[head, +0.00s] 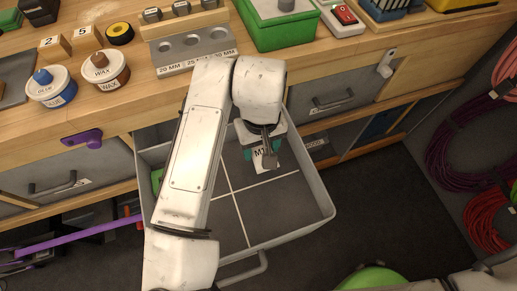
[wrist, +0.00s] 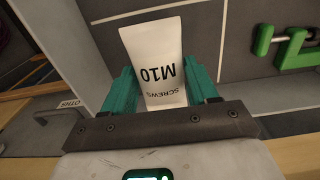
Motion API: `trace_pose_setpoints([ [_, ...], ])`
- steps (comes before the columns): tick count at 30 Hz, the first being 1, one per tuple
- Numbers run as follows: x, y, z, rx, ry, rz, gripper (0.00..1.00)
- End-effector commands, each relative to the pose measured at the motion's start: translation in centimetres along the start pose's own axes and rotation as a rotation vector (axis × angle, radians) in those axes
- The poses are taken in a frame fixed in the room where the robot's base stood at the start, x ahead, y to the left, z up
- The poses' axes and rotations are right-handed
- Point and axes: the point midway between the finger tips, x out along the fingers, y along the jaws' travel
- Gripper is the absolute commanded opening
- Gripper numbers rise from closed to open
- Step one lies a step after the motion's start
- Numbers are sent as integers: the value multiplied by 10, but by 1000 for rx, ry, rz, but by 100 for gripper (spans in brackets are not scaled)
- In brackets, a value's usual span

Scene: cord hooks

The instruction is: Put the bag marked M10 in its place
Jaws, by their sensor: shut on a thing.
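The M10 bag is a small white packet marked "SCREWS M10" (wrist: 158,62). It also shows in the head view (head: 262,161), partly behind my wrist. My gripper (wrist: 162,85) is shut on it, with a teal finger on each side. The bag is over the open grey drawer (head: 300,228), toward its back right. White lines split the drawer floor into compartments. The compartments in view near the bag look bare. I cannot tell the bag's exact height above the floor. My arm hides part of the drawer's left side.
A green clamp (wrist: 292,48) lies in another part of the drawer, its edge showing at left in the head view (head: 157,181). The drawer's walls stand around the bag. The workbench (head: 150,85) above holds tins, a socket block and a green box (head: 283,28).

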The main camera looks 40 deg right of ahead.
Motion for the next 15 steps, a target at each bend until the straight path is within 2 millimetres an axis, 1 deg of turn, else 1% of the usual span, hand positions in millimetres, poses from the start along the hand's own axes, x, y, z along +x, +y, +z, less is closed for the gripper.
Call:
trace_pose_setpoints([
  [1, 4, 0, -4, 0, -1, 0, 24],
  [8, 16, 0, -13, 1, 0, -1, 24],
  [12, 36, -1, -12, 1, -2, -1, 24],
  [15, 45, -1, -12, 0, -1, 0, 24],
])
